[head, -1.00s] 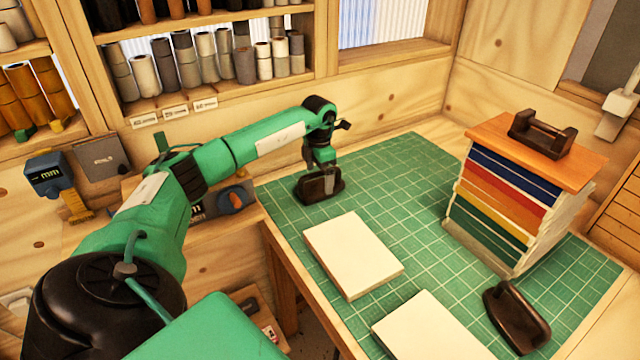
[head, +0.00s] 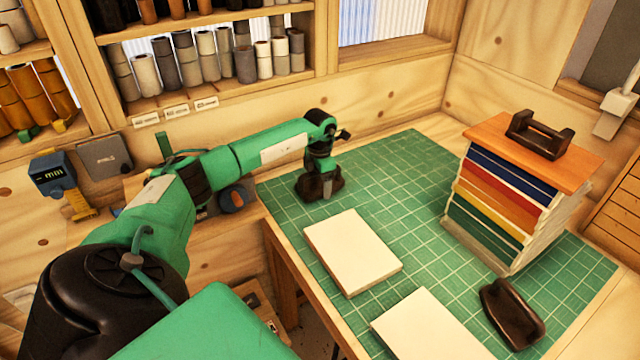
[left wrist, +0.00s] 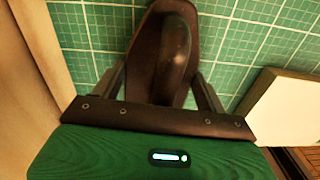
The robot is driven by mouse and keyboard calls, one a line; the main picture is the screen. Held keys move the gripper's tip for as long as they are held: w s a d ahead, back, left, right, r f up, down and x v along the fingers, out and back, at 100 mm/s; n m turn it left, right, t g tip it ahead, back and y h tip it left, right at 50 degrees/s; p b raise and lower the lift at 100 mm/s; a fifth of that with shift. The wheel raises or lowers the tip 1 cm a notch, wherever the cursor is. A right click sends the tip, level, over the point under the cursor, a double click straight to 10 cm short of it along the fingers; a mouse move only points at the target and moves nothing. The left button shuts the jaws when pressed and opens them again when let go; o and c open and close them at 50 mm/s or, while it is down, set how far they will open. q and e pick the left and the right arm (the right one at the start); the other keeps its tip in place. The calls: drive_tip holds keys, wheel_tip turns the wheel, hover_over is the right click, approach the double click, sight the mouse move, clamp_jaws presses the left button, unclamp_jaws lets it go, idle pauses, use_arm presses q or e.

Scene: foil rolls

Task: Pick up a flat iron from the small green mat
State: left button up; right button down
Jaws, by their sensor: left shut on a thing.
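A dark brown flat iron (head: 305,187) with a raised handle is at the far left part of the green gridded mat (head: 395,165). My left gripper (head: 326,190) points down over it, its fingers shut on the iron. In the left wrist view the iron (left wrist: 150,45) lies lengthwise between the two fingers (left wrist: 160,88), with the mat (left wrist: 235,45) behind it. I cannot tell whether it touches the mat or is slightly raised. A second dark iron (head: 512,315) stands near the mat's right front edge. My right gripper is not in view.
Two pale blocks (head: 352,253) (head: 430,330) lie on the mat in front of my gripper. A stack of coloured boards (head: 500,205) with a wooden top (head: 480,130) stands at the right, a dark handled object (head: 540,135) on it. Shelves of rolls (head: 245,65) line the back.

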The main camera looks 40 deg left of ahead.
use_arm(q)
drive_tip(key=shift+w+a+r, duration=0.1)
drive_tip(key=shift+w+r, duration=0.05)
drive_tip(key=shift+c, duration=0.6)
drive_tip(key=shift+r, duration=0.1)
